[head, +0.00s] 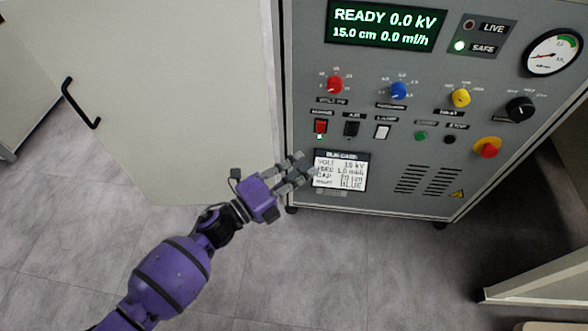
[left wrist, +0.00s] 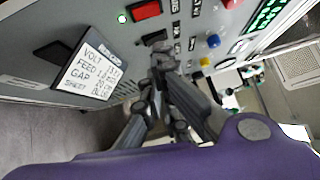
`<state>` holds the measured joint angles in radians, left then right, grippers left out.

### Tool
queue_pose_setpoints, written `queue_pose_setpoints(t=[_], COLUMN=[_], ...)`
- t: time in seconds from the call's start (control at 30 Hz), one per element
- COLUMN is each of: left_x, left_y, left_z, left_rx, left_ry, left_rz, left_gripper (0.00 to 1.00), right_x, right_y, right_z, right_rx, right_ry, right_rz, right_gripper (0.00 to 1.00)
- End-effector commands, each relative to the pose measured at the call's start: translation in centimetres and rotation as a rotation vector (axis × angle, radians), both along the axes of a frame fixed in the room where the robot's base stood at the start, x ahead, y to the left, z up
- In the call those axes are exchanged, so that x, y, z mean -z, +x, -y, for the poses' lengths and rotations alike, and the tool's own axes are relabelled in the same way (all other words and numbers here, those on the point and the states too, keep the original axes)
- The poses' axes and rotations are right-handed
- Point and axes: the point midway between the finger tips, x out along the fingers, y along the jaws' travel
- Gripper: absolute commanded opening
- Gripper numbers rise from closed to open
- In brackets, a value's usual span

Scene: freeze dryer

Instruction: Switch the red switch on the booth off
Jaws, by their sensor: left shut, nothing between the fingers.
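The red switch (head: 320,127) is on the grey front panel of the booth (head: 300,80), left of a black switch (head: 351,129) and a white switch (head: 382,132). A small green light glows just below it. In the left wrist view the red switch (left wrist: 146,10) is near the top, with the lit green light (left wrist: 122,19) beside it. My left gripper (head: 304,167) is shut and empty, in front of the panel below the red switch and by the label card (head: 340,170). In the left wrist view its fingers (left wrist: 160,58) point towards the panel, apart from the red switch. My right gripper is not in view.
Red (head: 335,84), blue (head: 399,90), yellow (head: 461,97) and black knobs sit above the switches. A red stop button on yellow (head: 487,148) is at the right. A pale door with a black handle (head: 80,103) stands left. The tiled floor in front is clear.

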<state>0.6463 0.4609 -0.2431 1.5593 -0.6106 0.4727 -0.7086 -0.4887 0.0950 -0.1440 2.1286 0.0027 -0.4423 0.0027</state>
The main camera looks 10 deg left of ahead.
Motion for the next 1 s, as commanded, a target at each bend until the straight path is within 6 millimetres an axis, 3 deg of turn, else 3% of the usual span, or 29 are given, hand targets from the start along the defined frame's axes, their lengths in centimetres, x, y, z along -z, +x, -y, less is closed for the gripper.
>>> queue_pose_setpoints(t=[0.27,0.53,1.0], left_x=[-0.4,-0.7,-1.1], left_y=[4.2,7.5,8.1], left_z=[4.3,4.0,3.9], left_rx=[0.001,0.000,-0.001], left_ry=[0.001,0.001,0.001], left_rz=[0.001,-0.001,0.000], left_gripper=[0.00,0.00,0.00], right_x=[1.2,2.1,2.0], right_y=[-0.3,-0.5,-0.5], right_z=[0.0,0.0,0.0], right_rx=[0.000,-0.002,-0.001], right_ry=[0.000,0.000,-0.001], right_rz=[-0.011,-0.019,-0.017], right_gripper=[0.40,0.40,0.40])
